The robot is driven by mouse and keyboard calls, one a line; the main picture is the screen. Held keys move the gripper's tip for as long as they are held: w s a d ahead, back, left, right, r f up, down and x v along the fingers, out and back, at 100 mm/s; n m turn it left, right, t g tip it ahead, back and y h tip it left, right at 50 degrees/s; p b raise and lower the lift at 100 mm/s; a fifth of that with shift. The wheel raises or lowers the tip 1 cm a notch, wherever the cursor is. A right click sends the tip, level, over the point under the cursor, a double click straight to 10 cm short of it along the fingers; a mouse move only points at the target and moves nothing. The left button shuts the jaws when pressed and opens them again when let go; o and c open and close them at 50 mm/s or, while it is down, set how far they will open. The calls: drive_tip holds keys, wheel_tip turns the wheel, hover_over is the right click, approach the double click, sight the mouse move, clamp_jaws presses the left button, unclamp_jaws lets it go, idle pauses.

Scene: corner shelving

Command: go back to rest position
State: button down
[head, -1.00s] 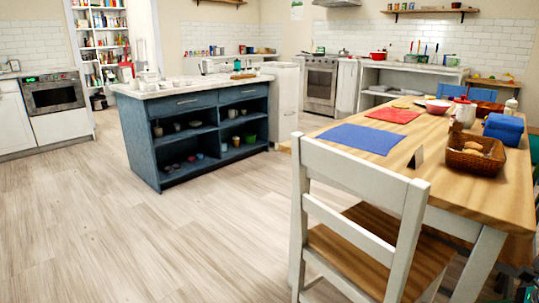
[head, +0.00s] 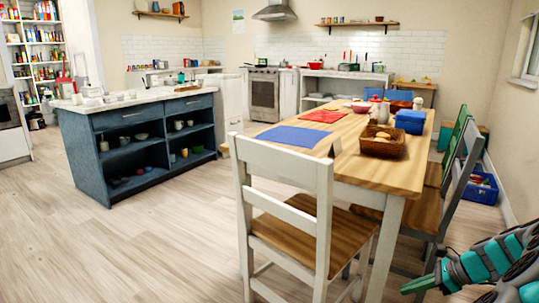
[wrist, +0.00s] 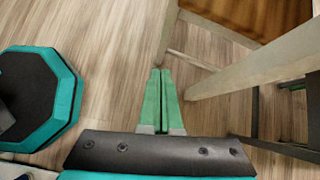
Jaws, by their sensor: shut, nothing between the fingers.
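My gripper (wrist: 160,100) shows in the wrist view with its two green fingers pressed together, empty, above the wooden floor. Table or chair legs (wrist: 240,85) stand just to its right in that view. In the head view my teal and grey arm is at the lower right corner, beside the dining table and its chairs.
A white chair (head: 290,160) with a wooden seat stands at the near side of the dining table (head: 365,170). A blue kitchen island (head: 112,148) is at left. A blue crate (head: 483,188) sits by the right wall. The floor (head: 130,245) at front left is clear.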

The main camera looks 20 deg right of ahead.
drive_tip(key=w+a+r+n+g, duration=0.15)
drive_tip(key=a+n, duration=0.25)
drive_tip(key=a, duration=0.5)
drive_tip(key=s+a+r+n+g, duration=0.1)
drive_tip(key=a+r+n+g, duration=0.2)
drive_tip(key=a, duration=0.6)
drive_tip(key=w+a+r+n+g, duration=0.1)
drive_tip(key=a+r+n, duration=0.1)
drive_tip(key=a+n, duration=0.45)
drive_tip(key=s+a+n+g+h, duration=0.1)
drive_tip(key=s+a+n+h, duration=0.1)
drive_tip(key=s+a+n, duration=0.4)
drive_tip(key=s+a+n+g+h, duration=0.1)
drive_tip(key=s+a+n+h, duration=0.2)
drive_tip(key=s+a+n, duration=0.4)
drive_tip(key=s+a, duration=0.1)
drive_tip(key=s, duration=0.6)
drive_tip(key=shift+s+a+r+g+h, duration=0.15)
drive_tip(key=shift+s+a+g+h, duration=0.15)
drive_tip(key=shift+s+a+g, duration=0.05)
drive_tip(key=shift+n, duration=0.25)
